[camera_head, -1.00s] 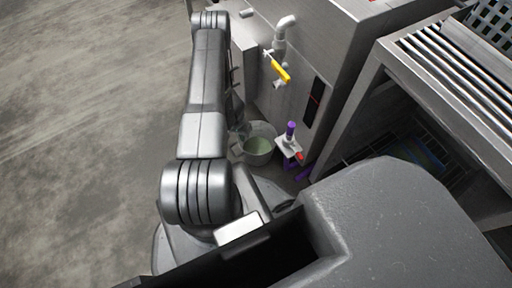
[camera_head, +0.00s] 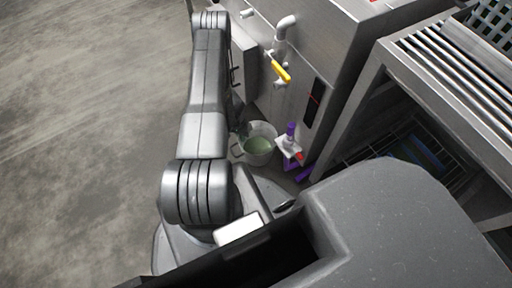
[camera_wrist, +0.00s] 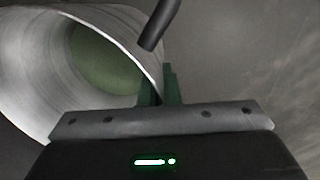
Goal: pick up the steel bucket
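The steel bucket (camera_head: 259,156) is a grey metal pail with a pale green interior, low beside the steel cabinet in the head view. In the wrist view the bucket (camera_wrist: 25,95) fills the upper left, its mouth facing the camera at a slant. A dark tube-shaped grip (camera_wrist: 160,25) hangs near its rim. My gripper (camera_wrist: 160,88) has its two green fingers close together, one on each side of the bucket's wall at the rim, and looks shut on it.
A steel cabinet (camera_head: 310,50) with a pipe and a yellow-handled valve (camera_head: 281,72) stands behind the bucket. A purple-handled tool (camera_head: 291,131) is just right of it. A slatted steel table (camera_head: 450,60) is at the right. The concrete floor (camera_head: 90,130) at the left is clear.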

